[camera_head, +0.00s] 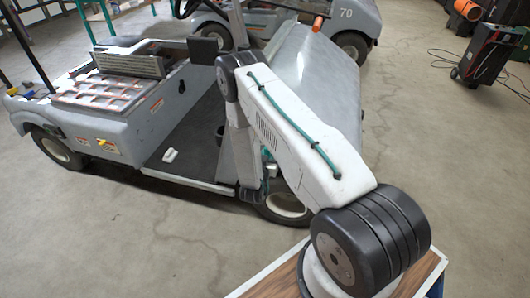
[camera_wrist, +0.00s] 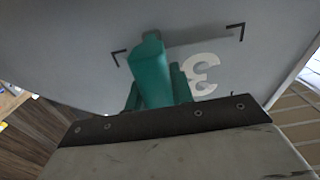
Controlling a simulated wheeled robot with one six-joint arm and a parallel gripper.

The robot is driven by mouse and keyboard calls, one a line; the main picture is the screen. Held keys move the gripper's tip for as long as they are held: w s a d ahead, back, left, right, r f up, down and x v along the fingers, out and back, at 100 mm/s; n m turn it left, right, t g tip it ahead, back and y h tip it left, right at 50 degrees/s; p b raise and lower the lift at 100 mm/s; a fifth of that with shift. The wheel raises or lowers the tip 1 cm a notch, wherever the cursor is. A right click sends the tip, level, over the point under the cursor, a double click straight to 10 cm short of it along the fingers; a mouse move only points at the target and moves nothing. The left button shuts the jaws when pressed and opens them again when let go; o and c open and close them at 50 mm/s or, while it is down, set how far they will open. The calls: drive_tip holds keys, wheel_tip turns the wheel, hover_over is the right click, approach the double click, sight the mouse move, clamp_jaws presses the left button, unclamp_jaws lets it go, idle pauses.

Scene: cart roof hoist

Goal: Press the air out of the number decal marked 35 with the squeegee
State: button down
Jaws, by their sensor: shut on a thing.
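The decal shows in the wrist view as a white digit 3 (camera_wrist: 200,73), upside down on a grey cart panel (camera_wrist: 85,50). Black corner marks stand around it; the 5 is not visible, with teal parts in front of that area. My gripper (camera_wrist: 158,70) has teal parts reaching toward the panel beside the 3. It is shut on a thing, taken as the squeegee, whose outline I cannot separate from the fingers. A dark streak crosses the panel beyond the tip. In the head view my gripper (camera_head: 270,168) is by the cart's front, partly behind my arm.
The grey cart (camera_head: 110,115) has an open floor with a small white object (camera_head: 170,155) on it. A second cart marked 70 (camera_head: 345,15) stands behind. A dark wheeled machine (camera_head: 485,55) is at the right.

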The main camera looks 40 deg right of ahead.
drive_tip(key=shift+s+d, duration=0.15)
drive_tip(key=shift+s, duration=0.1)
drive_tip(key=shift+s+d, duration=0.85)
drive_tip(key=shift+s, duration=0.05)
drive_tip(key=shift+w, duration=0.1)
drive_tip(key=w+a, duration=0.5)
drive_tip(key=w, duration=0.1)
drive_tip(key=shift+w+a, duration=0.15)
drive_tip(key=shift+w, duration=0.15)
idle(0.7)
drive_tip(key=shift+w+a+r, duration=0.1)
drive_tip(key=shift+w+a, duration=0.75)
drive_tip(key=shift+w, duration=0.15)
drive_tip(key=v, duration=0.7)
